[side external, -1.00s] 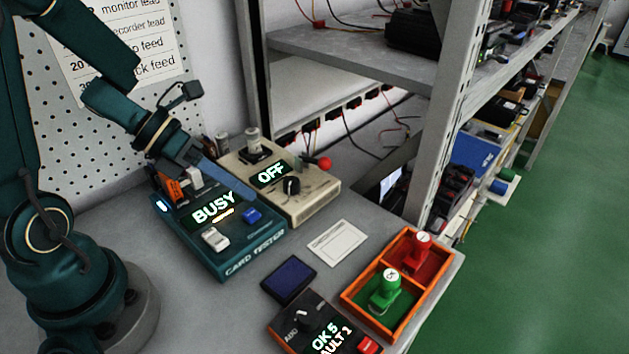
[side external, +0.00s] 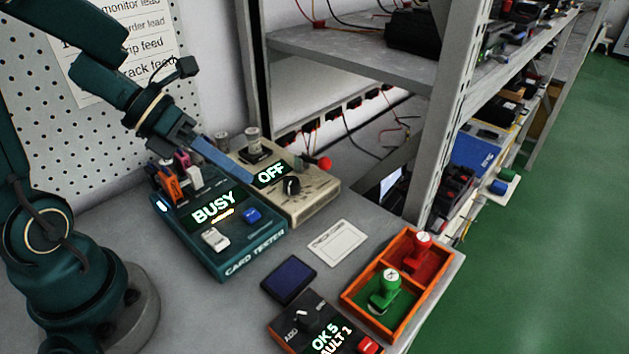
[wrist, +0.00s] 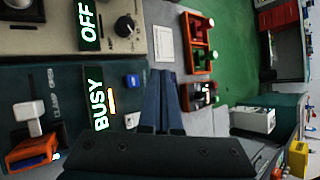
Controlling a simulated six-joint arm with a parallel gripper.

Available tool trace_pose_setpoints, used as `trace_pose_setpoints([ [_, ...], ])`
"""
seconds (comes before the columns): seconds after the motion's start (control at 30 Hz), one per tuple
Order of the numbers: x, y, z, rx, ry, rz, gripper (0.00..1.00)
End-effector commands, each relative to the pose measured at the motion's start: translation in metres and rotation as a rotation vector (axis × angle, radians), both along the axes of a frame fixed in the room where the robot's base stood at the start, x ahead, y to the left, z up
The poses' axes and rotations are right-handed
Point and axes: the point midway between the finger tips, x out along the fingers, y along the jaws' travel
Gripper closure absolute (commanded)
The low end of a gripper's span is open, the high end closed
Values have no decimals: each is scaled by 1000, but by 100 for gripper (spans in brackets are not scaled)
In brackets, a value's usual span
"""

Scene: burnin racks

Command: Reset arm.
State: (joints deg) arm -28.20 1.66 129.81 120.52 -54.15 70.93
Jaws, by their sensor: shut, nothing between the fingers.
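My gripper (side external: 222,158) is shut and empty, held in the air above the back of the card tester and near the beige OFF unit. Its blue fingers lie together in the wrist view (wrist: 160,100). The teal card tester (side external: 240,262) shows BUSY on its screen, with a white switch (side external: 215,239) and a blue button (side external: 251,215) in front. Several coloured pieces, one orange (side external: 172,188), stand at its back left. The beige unit (side external: 318,198) behind it shows OFF and has a dark knob (side external: 291,185) and a red-ended lever (side external: 324,163).
An orange tray (side external: 350,298) holds a red stamp (side external: 421,243) and a green stamp (side external: 385,288). A dark blue pad (side external: 288,279), a white card (side external: 338,242) and a counter box (side external: 322,325) lie nearby. A metal rack post (side external: 450,120) rises at the right.

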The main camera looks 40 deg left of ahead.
Motion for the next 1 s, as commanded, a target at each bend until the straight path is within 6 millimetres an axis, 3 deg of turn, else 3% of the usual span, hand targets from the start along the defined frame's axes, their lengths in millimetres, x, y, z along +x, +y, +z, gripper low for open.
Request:
trace_pose_setpoints([
  [0.17,1,-10,9,19,-38,-46,100],
  [0.27,12,-27,32,7,-138,-28,100],
  [0.37,38,-35,66,-64,-253,157,100],
  [0.5,62,-26,112,-263,-339,511,100],
  [0.67,63,0,143,-590,-312,950,100],
  [0.83,38,24,137,-981,-115,1412,100],
  [1.0,-6,20,97,-1316,261,1869,100],
])
